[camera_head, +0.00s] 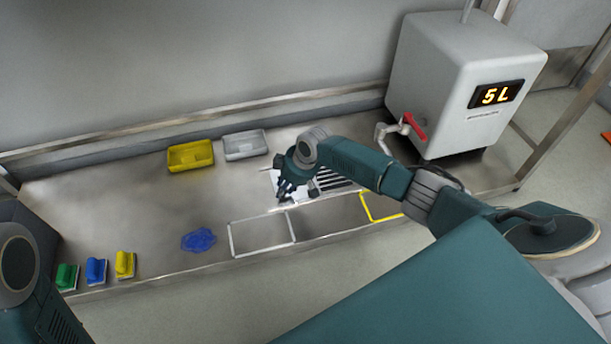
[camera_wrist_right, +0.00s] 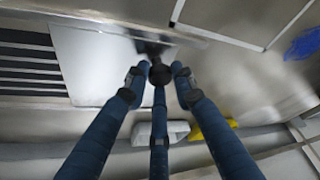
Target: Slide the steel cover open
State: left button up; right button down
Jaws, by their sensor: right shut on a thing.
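The steel cover (camera_wrist_right: 95,62) is a flat bright plate beside a dark slotted grate (camera_wrist_right: 28,62). In the head view the grate (camera_head: 334,180) shows its slots to the right of my right gripper (camera_head: 287,190), and the cover is mostly hidden under the gripper. In the right wrist view my right gripper's fingers (camera_wrist_right: 159,77) are closed around a dark knob (camera_wrist_right: 160,73) at the cover's edge. The slots are exposed on one side of the cover. My left gripper is out of view.
A yellow tray (camera_head: 191,156) and a grey tray (camera_head: 245,145) stand behind. A blue cloth (camera_head: 199,240) and several brushes (camera_head: 96,270) lie left. White outlined (camera_head: 262,236) and yellow outlined areas line the front edge. A tank with a red-handled tap (camera_head: 414,125) stands right.

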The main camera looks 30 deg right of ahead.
jog(key=shift+w+a, duration=0.3)
jog(key=shift+a, duration=0.45)
jog(key=c, duration=1.5)
grip_release()
jog(key=shift+o, duration=0.2)
jog(key=v, duration=1.2)
